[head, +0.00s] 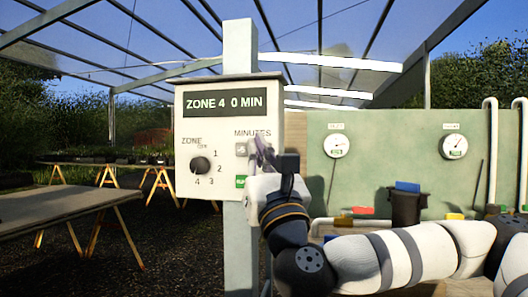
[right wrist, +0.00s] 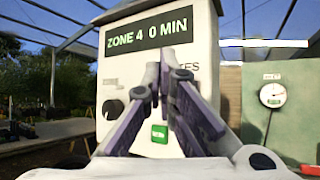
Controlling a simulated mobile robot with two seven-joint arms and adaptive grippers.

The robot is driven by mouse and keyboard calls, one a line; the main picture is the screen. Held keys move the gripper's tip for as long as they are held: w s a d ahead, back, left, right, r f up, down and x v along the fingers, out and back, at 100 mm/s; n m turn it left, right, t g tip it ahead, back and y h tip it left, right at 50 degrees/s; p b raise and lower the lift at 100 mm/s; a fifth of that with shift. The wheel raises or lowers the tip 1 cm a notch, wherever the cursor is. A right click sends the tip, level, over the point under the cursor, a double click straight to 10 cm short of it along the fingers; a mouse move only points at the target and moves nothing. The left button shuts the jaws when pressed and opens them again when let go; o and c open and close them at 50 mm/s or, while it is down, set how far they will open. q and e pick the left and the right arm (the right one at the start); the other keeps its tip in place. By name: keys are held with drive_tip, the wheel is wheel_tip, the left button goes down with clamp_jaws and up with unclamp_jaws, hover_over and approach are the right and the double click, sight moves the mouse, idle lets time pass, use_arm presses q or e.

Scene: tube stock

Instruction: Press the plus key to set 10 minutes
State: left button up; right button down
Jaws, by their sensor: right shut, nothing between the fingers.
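The controller box (head: 190,130) is mounted on a post, and its display (head: 224,102) reads "ZONE 4 0 MIN". Under the word MINUTES is a grey key (head: 241,149), with a green key (head: 240,182) lower down. A plus key cannot be made out; my right gripper covers the area right of the grey key. My right gripper (head: 260,148) is shut and empty in front of the panel. I cannot tell whether the fingertips touch the panel. My left gripper is out of view.
A zone knob (head: 201,165) is on the panel's left side. Right of the box stands a green board (head: 385,160) with two gauges, pipes and a dark bin (head: 406,208). A wooden table (head: 55,206) is at the left.

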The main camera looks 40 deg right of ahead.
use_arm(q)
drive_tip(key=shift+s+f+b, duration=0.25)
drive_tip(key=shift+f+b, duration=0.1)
use_arm(e)
drive_tip(key=shift+w+d, duration=1.65)
drive_tip(key=shift+d, duration=0.25)
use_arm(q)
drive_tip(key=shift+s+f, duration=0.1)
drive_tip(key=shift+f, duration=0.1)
use_arm(e)
drive_tip(key=shift+w+d, duration=0.25)
drive_tip(key=shift+d, duration=0.05)
use_arm(q)
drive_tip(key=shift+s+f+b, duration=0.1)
drive_tip(key=shift+b, duration=0.2)
use_arm(e)
drive_tip(key=shift+w+d, duration=0.25)
drive_tip(key=shift+d, duration=0.05)
drive_tip(key=shift+s+a, duration=0.5)
drive_tip(key=shift+a, duration=0.1)
